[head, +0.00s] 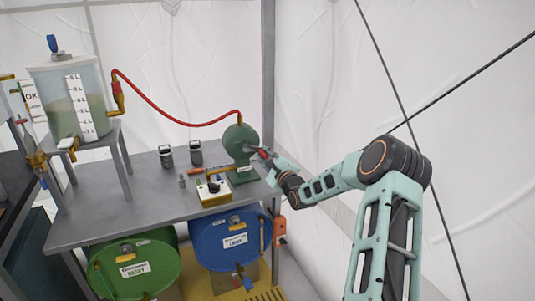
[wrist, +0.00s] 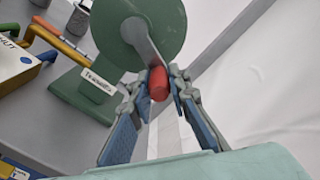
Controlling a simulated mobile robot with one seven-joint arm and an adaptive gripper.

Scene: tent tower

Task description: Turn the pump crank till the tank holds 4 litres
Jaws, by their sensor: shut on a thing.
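The green pump (head: 239,140) stands at the right end of the grey table. Its grey crank arm (wrist: 146,42) ends in a red handle (wrist: 158,84), seen in the wrist view. My gripper (head: 270,157) is shut on this handle, with one finger on each side; in the wrist view the fingers (wrist: 160,95) flank it. The clear tank (head: 65,98) stands on a raised stand at the left, with a white litre scale (head: 80,105) on its front. Greenish liquid fills its lower part; the exact level is too small to read.
A red hose (head: 170,112) runs from the tank to the pump. A yellow box (head: 213,193) and two dark canisters (head: 166,157) stand on the table (head: 130,200). A green drum (head: 135,265) and a blue drum (head: 231,240) lie below. Tent wall is at the right.

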